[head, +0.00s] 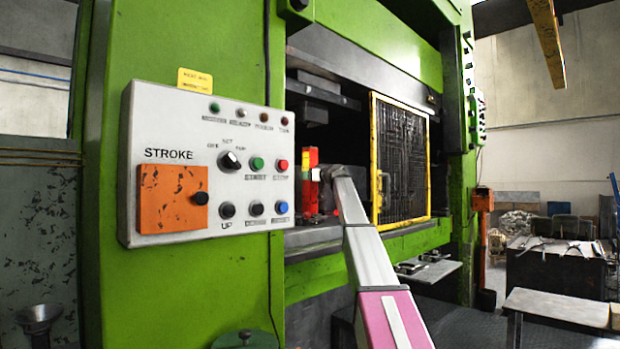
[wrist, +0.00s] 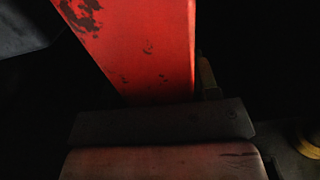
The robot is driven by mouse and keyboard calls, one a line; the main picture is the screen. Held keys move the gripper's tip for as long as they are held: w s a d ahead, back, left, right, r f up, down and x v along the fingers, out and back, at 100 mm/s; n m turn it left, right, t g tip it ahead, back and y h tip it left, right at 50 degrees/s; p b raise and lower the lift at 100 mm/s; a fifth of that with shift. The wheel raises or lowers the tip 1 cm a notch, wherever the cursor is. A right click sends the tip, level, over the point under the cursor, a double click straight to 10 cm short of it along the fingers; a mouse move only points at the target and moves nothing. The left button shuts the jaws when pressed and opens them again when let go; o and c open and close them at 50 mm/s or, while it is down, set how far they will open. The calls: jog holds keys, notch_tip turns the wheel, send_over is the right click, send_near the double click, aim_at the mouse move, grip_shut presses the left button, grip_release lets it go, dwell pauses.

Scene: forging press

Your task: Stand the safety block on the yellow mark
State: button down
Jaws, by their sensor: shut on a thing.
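The safety block (head: 308,190) is a red upright block with a yellow patch near its top, inside the press opening in the head view. In the wrist view the red block (wrist: 145,50) fills the upper middle, with dark worn spots. My gripper (head: 319,176) is at the block's upper right side in the head view, and shut on it. In the wrist view my gripper (wrist: 160,112) shows as dark and reddish bars against the block's near end. I cannot make out the yellow mark for certain; a small yellow shape (wrist: 309,142) shows at the wrist view's right edge.
The green press frame (head: 190,60) carries a control panel (head: 205,165) left of the opening. A yellow-framed mesh guard (head: 402,160) stands right of my arm. The press bed's front edge (head: 315,236) runs below the opening. A grey table (head: 557,305) stands at right.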

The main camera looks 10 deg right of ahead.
jog(key=shift+c, duration=1.8)
grip_release()
jog(key=v, duration=1.2)
